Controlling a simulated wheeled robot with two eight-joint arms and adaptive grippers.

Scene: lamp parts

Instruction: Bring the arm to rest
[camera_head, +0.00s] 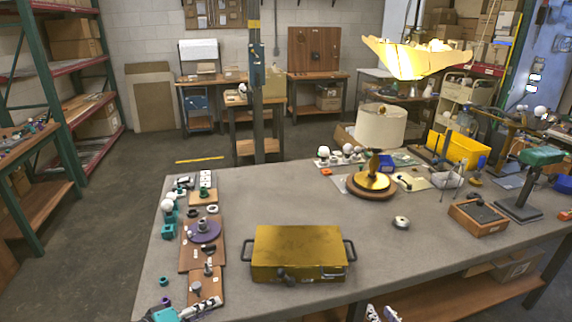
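What looks like my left gripper (195,309) shows at the bottom edge, over the table's front left corner, beside the wooden boards. What looks like my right gripper (382,313) just enters the bottom edge, in front of the table. Both are small and cut off, so I cannot tell whether their fingers are open or shut. A lit yellow lampshade (418,60) is at the upper right. A round wooden lamp base with a gold top (371,184) sits nearer.
A yellow box with side handles (298,250) sits at the grey table's (280,195) front. Wooden boards (205,232) with small parts line the left. The table's middle left is clear.

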